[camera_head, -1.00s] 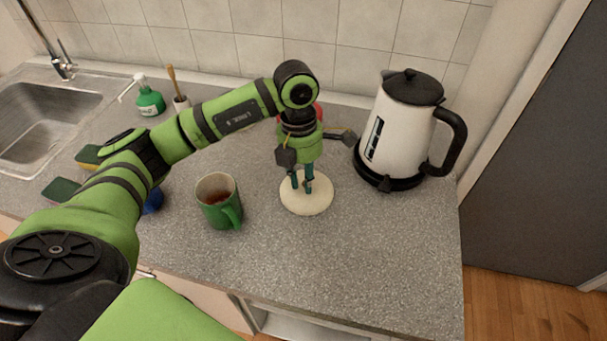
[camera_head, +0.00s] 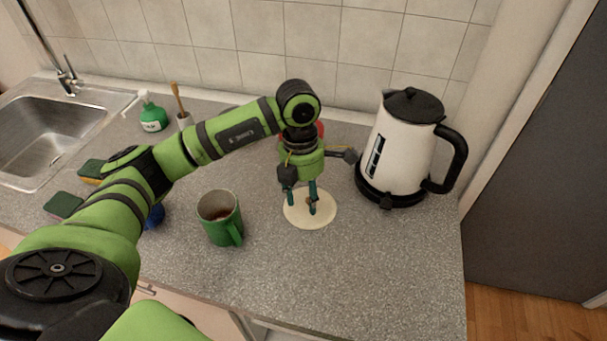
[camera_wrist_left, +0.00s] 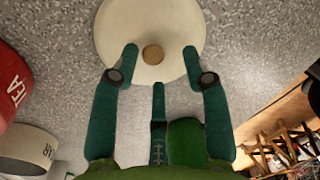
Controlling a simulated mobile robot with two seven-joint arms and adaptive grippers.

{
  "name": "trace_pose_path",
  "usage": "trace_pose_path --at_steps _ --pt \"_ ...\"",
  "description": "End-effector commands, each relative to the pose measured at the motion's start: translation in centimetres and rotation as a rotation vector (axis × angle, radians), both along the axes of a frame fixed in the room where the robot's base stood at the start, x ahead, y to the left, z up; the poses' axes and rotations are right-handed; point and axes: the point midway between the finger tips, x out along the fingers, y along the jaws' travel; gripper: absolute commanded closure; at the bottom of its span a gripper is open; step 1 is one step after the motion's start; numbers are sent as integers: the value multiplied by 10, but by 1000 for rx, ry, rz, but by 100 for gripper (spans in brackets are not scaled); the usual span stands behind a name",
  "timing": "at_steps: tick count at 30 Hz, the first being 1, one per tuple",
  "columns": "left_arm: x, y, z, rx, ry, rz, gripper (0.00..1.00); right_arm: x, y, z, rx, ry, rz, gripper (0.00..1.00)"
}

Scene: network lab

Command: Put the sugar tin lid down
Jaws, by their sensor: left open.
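The sugar tin lid (camera_head: 326,217) is a round cream disc lying on the grey worktop, to the right of the green mug. In the left wrist view the lid (camera_wrist_left: 115,28) shows a small brown knob at its middle. My left gripper (camera_head: 302,208) points down over the lid. In the wrist view its two fingertips (camera_wrist_left: 160,52) are spread on either side of the knob, with a gap on both sides. A pale tin (camera_wrist_left: 28,148) at the lower left of the wrist view carries partly visible lettering ending in "AR". My right gripper is in neither view.
A white kettle (camera_head: 402,150) stands to the right. The green mug (camera_head: 222,228) holds brown liquid. A red tin marked TEA (camera_wrist_left: 12,85) is behind my arm. Sponges (camera_head: 64,205), a soap bottle (camera_head: 152,114) and the sink are left. The front right worktop is clear.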

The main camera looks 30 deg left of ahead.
Motion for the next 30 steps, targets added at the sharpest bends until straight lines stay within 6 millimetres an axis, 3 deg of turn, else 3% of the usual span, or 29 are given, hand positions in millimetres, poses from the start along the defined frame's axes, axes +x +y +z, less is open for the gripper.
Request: trace_pose_path --at_steps 9,15,21,30 --pt "5 7 65 -1 -10 1 53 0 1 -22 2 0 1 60" --pt "7 10 101 1 -6 1 53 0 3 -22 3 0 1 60" --pt "7 11 113 -1 -3 0 53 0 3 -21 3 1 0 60" --pt "7 11 114 -1 -2 0 53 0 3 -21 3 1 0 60"
